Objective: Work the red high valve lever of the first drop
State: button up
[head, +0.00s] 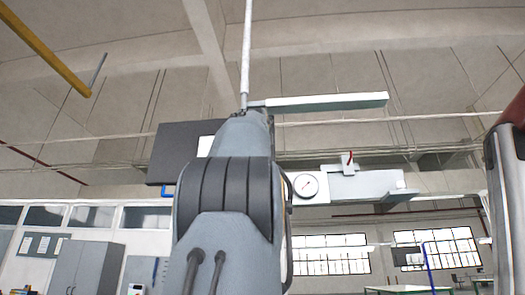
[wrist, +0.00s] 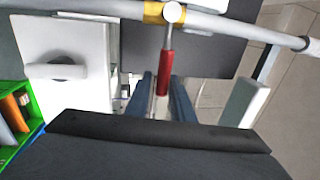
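A red lever (wrist: 165,72) hangs down from a round silver knob at a yellow band (wrist: 153,12) on a grey pipe (wrist: 225,22), in the upper middle of the wrist view. My gripper (wrist: 163,88) has its two blue fingers on either side of the lever's lower end. The fingers stand apart with a gap between them, and I see no clear contact with the lever. In the head view my own arm fills the middle and hides the gripper and this lever.
In the wrist view, a white panel with a grey handle (wrist: 55,71) and a green crate (wrist: 22,98) are at left; a dark panel (wrist: 205,45) is behind the lever. The head view shows a gauge (head: 306,185) and a small red piece (head: 350,157) right of my arm.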

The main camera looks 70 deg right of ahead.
jog(key=shift+o, duration=1)
jog(key=b+v, duration=0.3)
jog(key=v, duration=0.4)
jog(key=shift+a+b, duration=0.3)
jog(key=shift+a, duration=0.1)
